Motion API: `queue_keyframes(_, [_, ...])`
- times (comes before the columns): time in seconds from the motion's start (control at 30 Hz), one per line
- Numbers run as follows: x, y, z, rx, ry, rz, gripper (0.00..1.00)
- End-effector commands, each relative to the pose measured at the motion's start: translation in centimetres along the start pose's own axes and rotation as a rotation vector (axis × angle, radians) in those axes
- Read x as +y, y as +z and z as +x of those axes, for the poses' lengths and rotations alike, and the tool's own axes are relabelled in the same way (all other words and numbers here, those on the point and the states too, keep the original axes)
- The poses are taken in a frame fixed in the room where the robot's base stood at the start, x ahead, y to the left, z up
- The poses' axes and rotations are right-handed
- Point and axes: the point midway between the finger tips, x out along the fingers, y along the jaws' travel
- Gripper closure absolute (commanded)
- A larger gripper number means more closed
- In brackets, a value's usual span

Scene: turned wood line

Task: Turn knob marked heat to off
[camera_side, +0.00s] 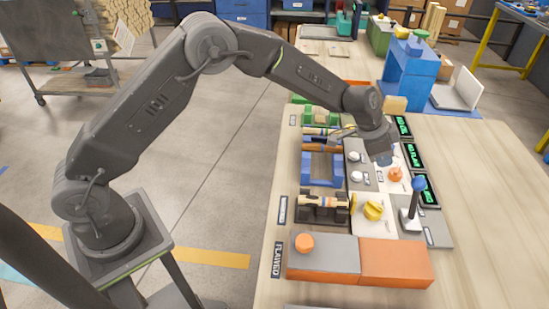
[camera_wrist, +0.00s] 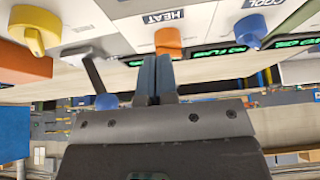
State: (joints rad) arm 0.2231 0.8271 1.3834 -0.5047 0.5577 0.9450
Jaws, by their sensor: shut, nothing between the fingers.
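The heat knob is orange (camera_wrist: 168,42) and sits by a plate lettered HEAT (camera_wrist: 163,16) in the wrist view. In the side view the orange knob (camera_side: 395,174) stands on a pale panel at the middle of the station row. My gripper (camera_wrist: 154,62) is shut and empty, its dark blue-grey fingertips side by side just below the knob in the wrist picture. In the side view my gripper (camera_side: 384,158) hangs close above and behind the orange knob. I cannot tell whether the fingertips touch it. The knob's pointer setting and any off mark are not legible.
A blue knob (camera_wrist: 250,28) by a COOL plate and a yellow knob (camera_wrist: 34,32) flank the orange one. A blue-topped lever (camera_side: 418,184) stands near it. Green displays (camera_side: 413,155) line the panel's right. An orange-and-grey box (camera_side: 395,262) is in front; bare tabletop lies right.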

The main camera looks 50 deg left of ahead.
Motion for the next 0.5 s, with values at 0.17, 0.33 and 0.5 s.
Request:
queue_keyframes(0.17, [-0.1, -1.1, -1.9, 0.003, -0.001, 0.000, 1.00])
queue_keyframes(0.33, [-0.1, -1.4, -2.6, 0.001, -0.001, 0.000, 1.00])
queue_keyframes(0.5, [-0.1, -1.5, -2.7, 0.001, -0.001, -0.001, 1.00])
